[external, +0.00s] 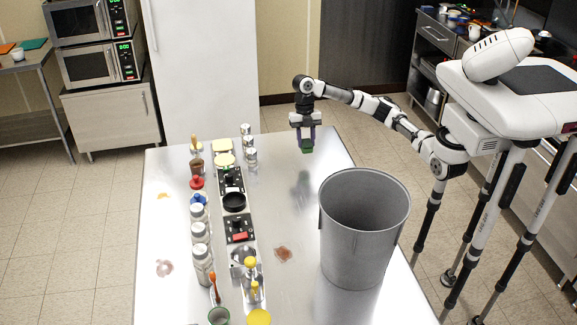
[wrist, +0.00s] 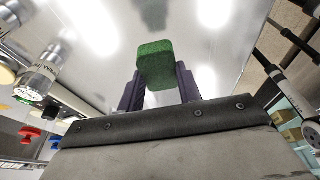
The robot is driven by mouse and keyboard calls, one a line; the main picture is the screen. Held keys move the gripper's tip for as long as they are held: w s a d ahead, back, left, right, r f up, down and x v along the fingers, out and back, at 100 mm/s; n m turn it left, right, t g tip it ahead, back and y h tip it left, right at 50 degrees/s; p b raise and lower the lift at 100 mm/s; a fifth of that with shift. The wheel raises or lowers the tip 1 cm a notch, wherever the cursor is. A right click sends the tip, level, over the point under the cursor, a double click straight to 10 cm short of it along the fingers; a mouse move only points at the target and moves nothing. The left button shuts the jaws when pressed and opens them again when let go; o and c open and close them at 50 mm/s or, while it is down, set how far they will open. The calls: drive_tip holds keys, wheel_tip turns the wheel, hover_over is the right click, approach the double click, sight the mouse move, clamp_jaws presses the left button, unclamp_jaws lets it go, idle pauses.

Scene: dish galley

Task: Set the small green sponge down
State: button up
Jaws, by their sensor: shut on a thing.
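The small green sponge (wrist: 156,62) is held between the two fingers of my gripper (wrist: 158,88) in the wrist view. In the external view my gripper (external: 304,140) points down over the far part of the steel table (external: 275,195), with the sponge (external: 307,150) showing at its fingertips. A dim reflection or shadow lies on the table below, and the sponge appears to be above the surface, apart from it.
A large grey bin (external: 350,240) stands on the table at the near right. A row of bottles, shakers (external: 202,262) and a black-panelled strip (external: 239,228) runs along the left. A brown stain (external: 283,254) lies mid-table. The tabletop between strip and bin is mostly clear.

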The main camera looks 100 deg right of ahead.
drive_tip(key=shift+f, duration=3)
drive_tip(key=shift+f, duration=0.2)
drive_tip(key=o, duration=0.9)
drive_tip(key=shift+o, duration=0.2)
drive_tip(key=shift+r, duration=0.15)
drive_tip(key=v, duration=1.2)
drive_tip(key=shift+r, duration=0.1)
